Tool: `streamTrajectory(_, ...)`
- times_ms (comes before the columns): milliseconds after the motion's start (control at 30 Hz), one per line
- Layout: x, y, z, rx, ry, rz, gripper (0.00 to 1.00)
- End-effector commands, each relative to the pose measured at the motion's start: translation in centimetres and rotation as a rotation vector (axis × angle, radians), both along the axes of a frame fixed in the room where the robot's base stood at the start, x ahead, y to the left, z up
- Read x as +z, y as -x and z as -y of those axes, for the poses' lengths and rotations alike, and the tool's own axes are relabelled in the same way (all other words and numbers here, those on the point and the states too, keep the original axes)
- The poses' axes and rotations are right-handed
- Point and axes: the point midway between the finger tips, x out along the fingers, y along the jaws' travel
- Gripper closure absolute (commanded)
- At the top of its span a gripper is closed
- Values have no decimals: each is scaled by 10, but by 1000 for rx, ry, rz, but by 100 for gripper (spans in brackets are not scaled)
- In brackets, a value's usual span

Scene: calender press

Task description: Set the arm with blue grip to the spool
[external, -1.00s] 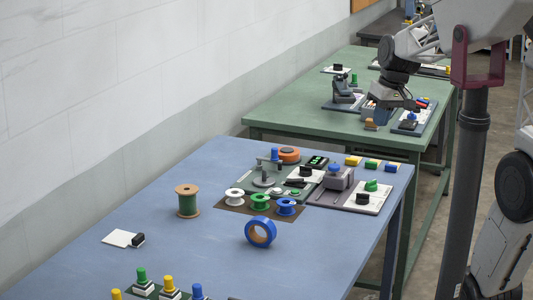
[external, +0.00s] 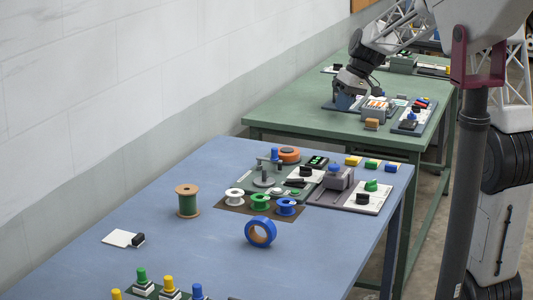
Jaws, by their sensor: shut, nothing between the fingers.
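A small arm with a blue grip (external: 274,155) stands on the grey-green panel (external: 238,184) at the back of the blue table. Its post and round base (external: 264,181) are beside it; which mark it points to is too small to read. A wooden spool with green winding (external: 187,201) stands upright to the left. A white spool (external: 234,196), a green spool (external: 260,202) and a blue spool (external: 286,207) sit on a brown mat. My gripper (external: 346,93) is shut and empty, low over the green table's far-left device, well away from the blue-grip arm. Its fingertips are hard to make out.
The green table (external: 290,110) also bears a grey box (external: 375,109) and a panel with a blue knob (external: 411,119). The left-middle area is mostly clear.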

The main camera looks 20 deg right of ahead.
Motion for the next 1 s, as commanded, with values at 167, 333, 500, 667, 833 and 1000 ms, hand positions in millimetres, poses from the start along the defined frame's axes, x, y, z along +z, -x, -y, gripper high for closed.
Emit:
streamTrajectory(167, -13, -37, 1, 30, -31, 8, 100)
streamTrajectory(333, -26, -70, 3, 59, -61, 19, 100)
streamTrajectory(500, -40, -103, 4, 88, -90, 33, 100)
streamTrajectory(667, -55, -134, 7, 113, -119, 47, 100)
streamTrajectory(833, -73, -165, 9, 139, -149, 65, 100)
streamTrajectory(1000, -92, -196, 12, 164, -177, 85, 100)
